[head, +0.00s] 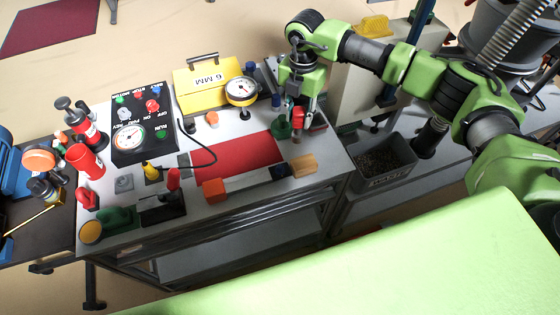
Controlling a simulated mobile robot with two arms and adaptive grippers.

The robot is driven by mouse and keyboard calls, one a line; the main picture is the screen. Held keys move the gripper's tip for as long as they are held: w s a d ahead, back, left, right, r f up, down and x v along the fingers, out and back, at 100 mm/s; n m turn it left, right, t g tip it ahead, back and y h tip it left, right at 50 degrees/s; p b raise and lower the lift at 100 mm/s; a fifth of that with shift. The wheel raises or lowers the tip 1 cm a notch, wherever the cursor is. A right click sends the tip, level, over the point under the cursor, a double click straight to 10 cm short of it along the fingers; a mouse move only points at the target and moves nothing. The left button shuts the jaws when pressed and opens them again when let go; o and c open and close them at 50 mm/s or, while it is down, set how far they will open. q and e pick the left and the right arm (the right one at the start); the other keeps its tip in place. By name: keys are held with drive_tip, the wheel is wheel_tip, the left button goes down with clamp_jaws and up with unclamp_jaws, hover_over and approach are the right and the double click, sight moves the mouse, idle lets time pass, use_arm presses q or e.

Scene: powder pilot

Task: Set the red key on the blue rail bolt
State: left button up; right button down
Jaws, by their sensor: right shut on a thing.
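My right gripper (300,119) points down over the right end of the workbench and is shut on a small red piece (298,113), which looks like the red key. Its fingers hide part of it. A small blue peg (276,101) stands just left of the gripper, apart from it, beside a dark grey rail-like block (271,76). Another blue-topped piece (250,68) is farther back. I cannot tell which is the blue rail bolt. A green piece (281,129) is close by the gripper's left fingertip; I cannot tell if they touch. My left gripper is not in view.
A yellow case (205,88) with a round gauge (240,91) and a black control box (137,146) stand to the left. A red mat (230,158) lies mid-bench, with an orange block (214,191) at its front. A grey bin (385,163) is right of the bench.

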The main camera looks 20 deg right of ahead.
use_arm(q)
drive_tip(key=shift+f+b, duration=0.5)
drive_tip(key=shift+b, duration=0.45)
use_arm(e)
drive_tip(key=s+a+f+m, duration=0.1)
drive_tip(key=s+a+m, duration=0.2)
drive_tip(key=s+a, duration=0.3)
drive_tip(key=shift+a+f, duration=0.25)
drive_tip(key=shift+a, duration=0.35)
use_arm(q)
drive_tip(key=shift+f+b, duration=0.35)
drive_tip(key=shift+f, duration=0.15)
use_arm(e)
drive_tip(key=shift+f, duration=0.1)
use_arm(q)
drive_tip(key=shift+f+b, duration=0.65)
drive_tip(key=shift+b, duration=0.1)
use_arm(e)
drive_tip(key=shift+f, duration=0.75)
use_arm(q)
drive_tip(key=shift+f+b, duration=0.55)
drive_tip(key=shift+b, duration=0.05)
use_arm(e)
drive_tip(key=shift+f, duration=0.65)
